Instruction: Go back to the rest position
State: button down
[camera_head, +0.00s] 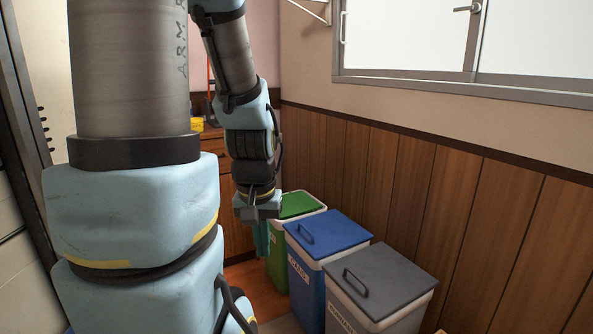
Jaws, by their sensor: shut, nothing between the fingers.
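My gripper (261,230) hangs at the end of my arm, pointing down, near the middle of the head view. It is shut and empty. It is in front of the left side of the green-lidded bin (298,204) in the picture, and I cannot tell whether it touches it. My upper arm fills the left of the view and hides much of what is behind it.
A blue-lidded bin (328,234) and a grey-lidded bin (379,278) stand in a row with the green one along the wood-panelled wall (450,200). A window (480,45) is above. A wooden cabinet (236,215) shows behind my arm. Little floor is visible.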

notch_tip(320, 180, up, 18)
jog(key=p, duration=1.6)
jog(key=shift+r, duration=0.15)
jog(key=c, duration=1.6)
grip_release()
